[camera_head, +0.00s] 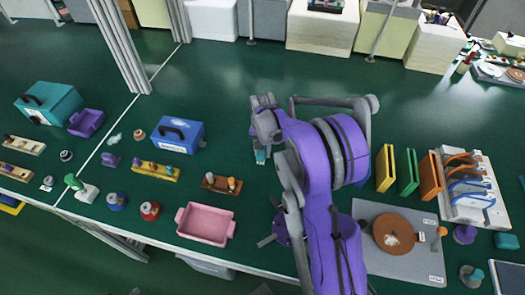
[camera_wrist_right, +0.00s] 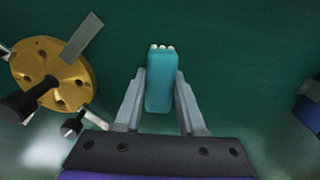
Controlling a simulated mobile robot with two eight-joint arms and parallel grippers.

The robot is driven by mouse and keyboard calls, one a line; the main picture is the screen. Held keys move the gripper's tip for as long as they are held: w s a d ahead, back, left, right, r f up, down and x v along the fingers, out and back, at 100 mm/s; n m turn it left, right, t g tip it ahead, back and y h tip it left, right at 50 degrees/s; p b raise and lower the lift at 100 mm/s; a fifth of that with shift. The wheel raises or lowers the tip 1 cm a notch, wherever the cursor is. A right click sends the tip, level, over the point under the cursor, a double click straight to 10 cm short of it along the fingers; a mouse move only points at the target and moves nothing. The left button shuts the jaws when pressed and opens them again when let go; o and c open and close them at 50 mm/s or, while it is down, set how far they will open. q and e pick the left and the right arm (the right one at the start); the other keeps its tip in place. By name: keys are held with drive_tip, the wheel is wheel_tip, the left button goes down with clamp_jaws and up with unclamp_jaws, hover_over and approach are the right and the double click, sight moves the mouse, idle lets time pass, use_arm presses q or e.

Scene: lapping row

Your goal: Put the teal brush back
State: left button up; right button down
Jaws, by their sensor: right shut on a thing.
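The teal brush (camera_wrist_right: 159,82) is a teal block with pale bristle tufts at its far end. My right gripper (camera_wrist_right: 159,100) is shut on it, with one finger along each side. In the head view only a small part of the brush (camera_head: 261,157) shows below my right gripper (camera_head: 262,140), above the green bench. My purple right arm hides much of the middle of the bench. A brown holder (camera_head: 209,187) with orange and pale upright pieces stands left of the gripper. My left gripper is not in view.
A pink tray (camera_head: 232,229), a yellow rack (camera_head: 172,176) and a blue box (camera_head: 197,128) stand to the left. A gold disc (camera_wrist_right: 82,88) with dark handles shows in the wrist view. A grey plate (camera_head: 400,272) bears a brown disc at right. Green bench behind the gripper is clear.

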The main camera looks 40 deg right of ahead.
drive_tip(key=c, duration=0.5)
unclamp_jaws()
drive_tip(key=shift+f, duration=0.15)
wheel_tip(320, 180, up, 12)
drive_tip(key=p, duration=0.1)
drive_tip(key=s+a+r+n+t, duration=0.25)
drive_tip(key=s+a+n, duration=0.25)
drive_tip(key=s+a, duration=0.45)
drive_tip(key=s+a+f+n+t, duration=0.2)
drive_tip(key=s+a+n, duration=0.3)
drive_tip(key=s+a, duration=0.4)
drive_tip(key=shift+s+a+f+t, duration=0.35)
drive_tip(key=shift+s+f, duration=0.2)
drive_tip(key=shift+s, duration=0.1)
